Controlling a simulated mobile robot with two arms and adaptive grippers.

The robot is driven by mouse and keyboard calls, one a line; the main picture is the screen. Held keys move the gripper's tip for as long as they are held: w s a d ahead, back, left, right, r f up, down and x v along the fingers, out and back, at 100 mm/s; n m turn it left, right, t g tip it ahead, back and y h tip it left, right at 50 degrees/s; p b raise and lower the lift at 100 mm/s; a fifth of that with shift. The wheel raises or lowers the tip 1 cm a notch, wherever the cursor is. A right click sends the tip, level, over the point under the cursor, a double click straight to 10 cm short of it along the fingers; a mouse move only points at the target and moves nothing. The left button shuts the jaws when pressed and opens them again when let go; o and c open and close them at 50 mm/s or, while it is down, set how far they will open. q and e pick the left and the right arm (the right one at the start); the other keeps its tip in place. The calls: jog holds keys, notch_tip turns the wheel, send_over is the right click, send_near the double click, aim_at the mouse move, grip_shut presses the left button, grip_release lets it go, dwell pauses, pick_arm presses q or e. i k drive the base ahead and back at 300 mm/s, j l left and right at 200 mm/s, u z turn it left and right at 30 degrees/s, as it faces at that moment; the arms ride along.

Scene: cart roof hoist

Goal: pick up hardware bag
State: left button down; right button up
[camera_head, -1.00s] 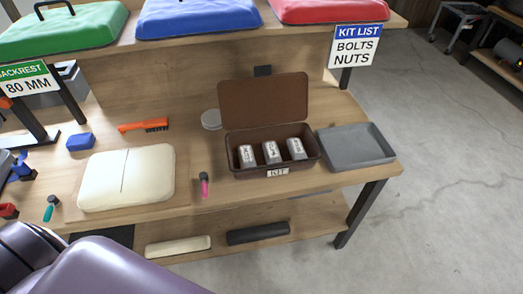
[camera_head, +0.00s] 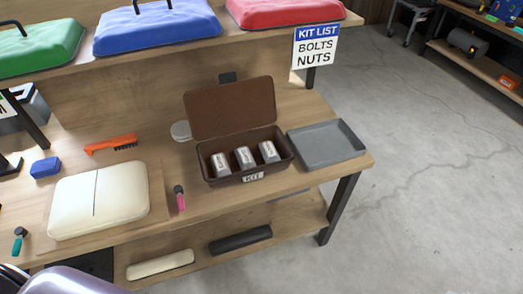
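Several small silvery-white bags stand in a row inside the open brown kit box on the workbench: a left bag (camera_head: 221,164), a middle bag (camera_head: 244,157) and a right bag (camera_head: 268,152). Their printed labels are too small to read. The kit box (camera_head: 224,180) has its lid (camera_head: 230,108) raised at the back and a "KIT" label on its front. A sign (camera_head: 316,46) above reads "KIT LIST BOLTS NUTS". Neither of my grippers shows; only a smooth purple-grey part of my body is at the lower left.
A grey tray (camera_head: 327,143) sits right of the box. A cream cushion (camera_head: 98,200), pink-handled tool (camera_head: 180,198), orange brush (camera_head: 111,144) and blue block (camera_head: 45,167) lie to the left. Coloured cases fill the upper shelf. The concrete floor (camera_head: 430,200) at right is open.

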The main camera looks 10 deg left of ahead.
aim_at(268, 150)
jog(key=k+j+u, duration=0.2)
jog(key=u, duration=0.3)
jog(key=k+j+u, duration=0.1)
jog(key=j+u, duration=0.35)
jog(key=k+l, duration=0.05)
jog(key=l, duration=0.05)
